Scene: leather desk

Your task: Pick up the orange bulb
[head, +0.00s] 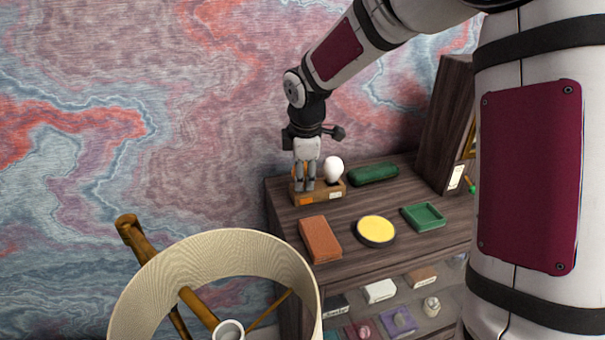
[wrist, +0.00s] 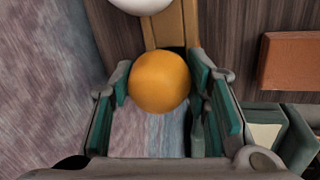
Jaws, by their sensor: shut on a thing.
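The orange bulb (wrist: 159,82) is round and sits between the two fingers of my gripper (wrist: 165,95) in the wrist view. The fingers have green pads and are closed on its sides. In the head view my gripper (head: 305,186) points down over a small wooden stand (head: 326,198) at the back left of the desk top. The bulb is mostly hidden by the fingers there. Whether the bulb still touches the stand, I cannot tell.
A white bulb (head: 333,169) stands right beside my gripper. A green case (head: 373,174), a brown block (head: 320,239), a yellow disc (head: 375,229) and a green tray (head: 423,216) lie on the desk. A lampshade (head: 215,265) fills the lower left foreground.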

